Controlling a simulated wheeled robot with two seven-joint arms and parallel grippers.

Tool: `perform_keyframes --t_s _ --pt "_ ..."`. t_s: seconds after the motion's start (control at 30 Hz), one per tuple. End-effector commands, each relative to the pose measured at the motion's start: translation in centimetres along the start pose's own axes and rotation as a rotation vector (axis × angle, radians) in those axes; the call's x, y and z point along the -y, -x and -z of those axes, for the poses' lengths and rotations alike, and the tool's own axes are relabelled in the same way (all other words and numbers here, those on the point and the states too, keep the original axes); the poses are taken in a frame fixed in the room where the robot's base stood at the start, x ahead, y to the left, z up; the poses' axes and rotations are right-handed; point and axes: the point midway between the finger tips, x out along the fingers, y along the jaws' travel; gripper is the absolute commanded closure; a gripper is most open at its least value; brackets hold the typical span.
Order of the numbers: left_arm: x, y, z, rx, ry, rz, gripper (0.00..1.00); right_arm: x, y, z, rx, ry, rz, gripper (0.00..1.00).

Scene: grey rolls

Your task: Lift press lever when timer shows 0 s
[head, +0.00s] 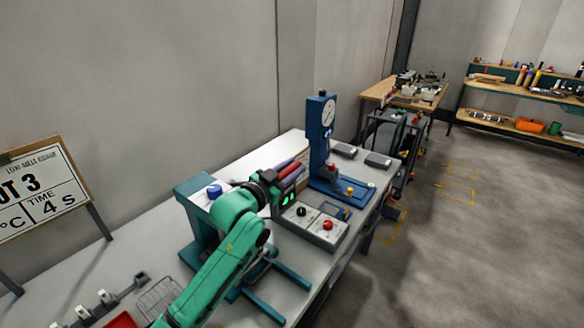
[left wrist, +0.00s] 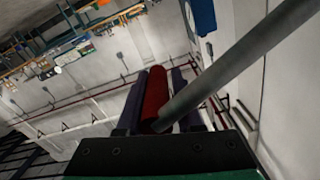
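The press (head: 195,190) is a teal frame on the bench with a blue knob on top, largely hidden behind my left arm. Its lever shows in the left wrist view as a grey rod (left wrist: 225,75) ending in a red grip (left wrist: 155,95). My left gripper (head: 286,173) has its dark purple fingers on both sides of this red grip and appears shut on it. A sign (head: 42,192) at the left reads TIME 4 s. A grey control box (head: 310,222) has a black knob, a red button and small green lit marks too small to read. My right gripper is out of view.
A blue stand with a dial gauge (head: 327,110) rises just beyond the control box. A wire basket (head: 158,297) and a red tray (head: 120,321) lie at the near left. Other workbenches stand far right.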

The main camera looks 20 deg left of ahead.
Motion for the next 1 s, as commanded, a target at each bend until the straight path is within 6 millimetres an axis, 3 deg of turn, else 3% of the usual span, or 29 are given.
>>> perform_keyframes --t_s 1.0 --pt "-0.06 0.02 -0.09 0.001 0.005 -0.001 1.0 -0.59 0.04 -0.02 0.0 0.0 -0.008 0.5"
